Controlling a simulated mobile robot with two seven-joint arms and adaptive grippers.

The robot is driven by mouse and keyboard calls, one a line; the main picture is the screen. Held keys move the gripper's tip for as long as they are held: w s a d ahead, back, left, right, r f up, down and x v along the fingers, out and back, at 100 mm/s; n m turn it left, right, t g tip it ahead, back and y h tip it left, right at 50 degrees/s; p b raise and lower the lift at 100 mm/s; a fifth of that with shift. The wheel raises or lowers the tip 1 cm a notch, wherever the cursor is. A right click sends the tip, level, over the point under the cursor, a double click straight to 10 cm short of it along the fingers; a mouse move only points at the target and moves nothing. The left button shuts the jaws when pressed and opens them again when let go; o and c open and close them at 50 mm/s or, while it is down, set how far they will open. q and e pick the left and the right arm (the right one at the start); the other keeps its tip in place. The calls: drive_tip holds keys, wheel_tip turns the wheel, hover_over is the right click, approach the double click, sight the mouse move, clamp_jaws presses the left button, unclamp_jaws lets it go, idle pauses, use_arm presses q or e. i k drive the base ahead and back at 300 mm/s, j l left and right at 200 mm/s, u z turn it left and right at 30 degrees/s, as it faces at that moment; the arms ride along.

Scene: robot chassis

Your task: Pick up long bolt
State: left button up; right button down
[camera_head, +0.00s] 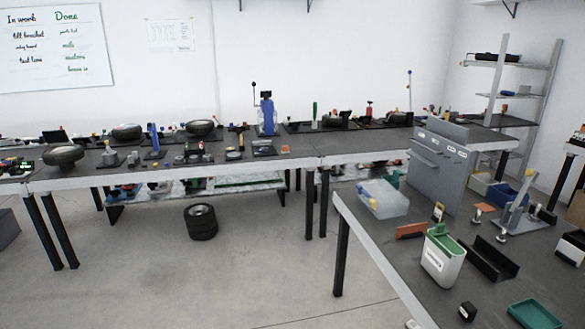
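I cannot make out a long bolt for certain; the small parts are too tiny to tell. On the right table (400,255) a small upright metal piece (502,237) stands near a grey bracket-like stand (520,213). Another small upright piece with a yellow mark (438,212) stands left of it, in front of the grey cabinet. I cannot tell whether either is a bolt. Neither of my grippers is in view.
A white bin with a green rim (440,262), a clear tub (383,200), a grey drawer cabinet (437,165) and a green tray (535,314) stand on the right table. A long bench (110,176) with wheels and tools runs along the wall. Open floor lies between them.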

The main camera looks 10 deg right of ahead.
sight(534, 217)
drive_tip(key=i, duration=3.35)
drive_tip(key=i+z, duration=0.4)
drive_tip(key=i, duration=1.1)
drive_tip(key=i+u, duration=0.2)
drive_tip(key=u, duration=8.2)
